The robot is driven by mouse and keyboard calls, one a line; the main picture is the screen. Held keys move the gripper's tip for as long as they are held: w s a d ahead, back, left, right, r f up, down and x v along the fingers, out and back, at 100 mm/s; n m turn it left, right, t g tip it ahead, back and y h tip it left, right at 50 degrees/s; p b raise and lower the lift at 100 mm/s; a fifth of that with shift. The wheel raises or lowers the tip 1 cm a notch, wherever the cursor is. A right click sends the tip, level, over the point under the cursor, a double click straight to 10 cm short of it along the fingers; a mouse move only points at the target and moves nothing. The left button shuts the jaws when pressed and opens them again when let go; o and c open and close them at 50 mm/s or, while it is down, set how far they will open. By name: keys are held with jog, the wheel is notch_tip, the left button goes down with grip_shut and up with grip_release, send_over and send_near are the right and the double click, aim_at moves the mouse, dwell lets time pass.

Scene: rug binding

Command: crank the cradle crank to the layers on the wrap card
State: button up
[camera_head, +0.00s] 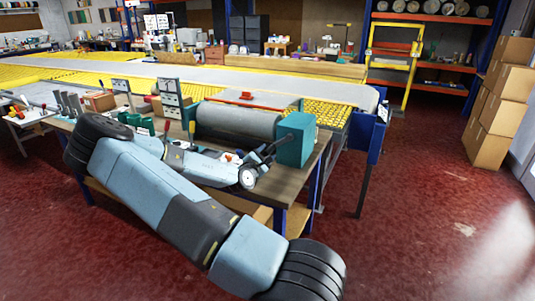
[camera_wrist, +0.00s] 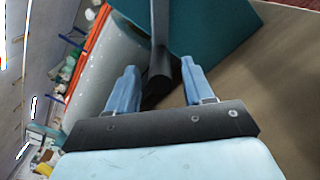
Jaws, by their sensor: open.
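The cradle holds a grey roll (camera_head: 238,122) on the workbench, with a teal housing (camera_head: 296,140) at its right end. The dark cradle crank (camera_head: 264,150) shows beside the housing, partly hidden by my arm. In the wrist view its dark bar (camera_wrist: 160,35) comes down past the teal housing (camera_wrist: 215,25), and its lower end lies between my fingers. My gripper (camera_wrist: 160,85) is open, with a finger on each side of the bar and gaps visible. White cards stand on boards behind the bench; one (camera_head: 170,92) may be the wrap card, but its print is unreadable.
A long table with yellow mesh (camera_head: 215,85) and a grey strip runs behind the bench. Dark green spools (camera_head: 134,119) and grey cylinders stand at the bench's left. Cardboard boxes (camera_head: 500,110) are stacked at the right. Red floor is clear at the front right.

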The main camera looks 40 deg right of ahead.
jog(key=v, duration=1.1)
jog(key=shift+s+a, duration=0.1)
dwell(1.2)
